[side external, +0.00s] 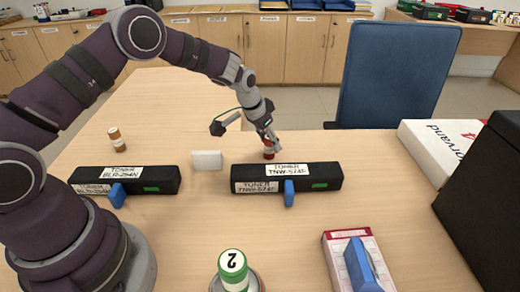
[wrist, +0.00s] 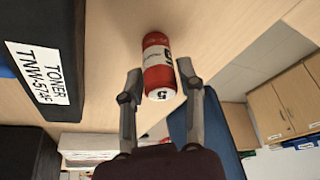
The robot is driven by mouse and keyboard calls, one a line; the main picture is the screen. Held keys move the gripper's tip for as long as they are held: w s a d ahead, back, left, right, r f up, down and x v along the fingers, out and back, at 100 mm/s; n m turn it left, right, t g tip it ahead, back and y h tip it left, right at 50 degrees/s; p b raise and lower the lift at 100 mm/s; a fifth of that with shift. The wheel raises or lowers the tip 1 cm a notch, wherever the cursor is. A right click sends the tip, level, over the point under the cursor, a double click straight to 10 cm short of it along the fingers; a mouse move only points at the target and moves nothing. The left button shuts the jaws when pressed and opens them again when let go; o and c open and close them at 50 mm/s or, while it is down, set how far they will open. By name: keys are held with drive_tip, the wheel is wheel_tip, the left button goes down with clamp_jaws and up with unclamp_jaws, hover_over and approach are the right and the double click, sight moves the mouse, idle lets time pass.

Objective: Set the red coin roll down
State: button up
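The red coin roll (side external: 269,152) stands upright on the counter, just behind the middle black toner box. In the wrist view the red coin roll (wrist: 157,66) has a white band and a white end marked 5. My gripper (side external: 268,140) points down at it from above. In the wrist view my gripper (wrist: 159,66) has one finger on either side of the roll. A narrow strip of counter shows between each finger and the roll, so it looks open around the roll; any contact at the tips is hard to judge.
The black toner box (side external: 320,178) lies close in front of the roll, with a white block (side external: 207,160) to its left. The counter behind is clear, with a blue chair (side external: 396,75) beyond.

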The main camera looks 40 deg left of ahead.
drive_tip(key=shift+o, duration=1.1)
drive_tip(key=shift+r, duration=0.1)
drive_tip(key=d+v, duration=0.1)
drive_tip(key=v, duration=1.1)
drive_tip(key=s+r, duration=0.3)
drive_tip(key=s, duration=0.6)
drive_tip(key=s+r+n+t, duration=0.1)
drive_tip(key=s+r, duration=0.3)
drive_tip(key=s, duration=0.6)
drive_tip(key=shift+d+n+y, duration=0.15)
drive_tip(key=shift+n+y, duration=0.15)
drive_tip(key=shift+s, duration=0.1)
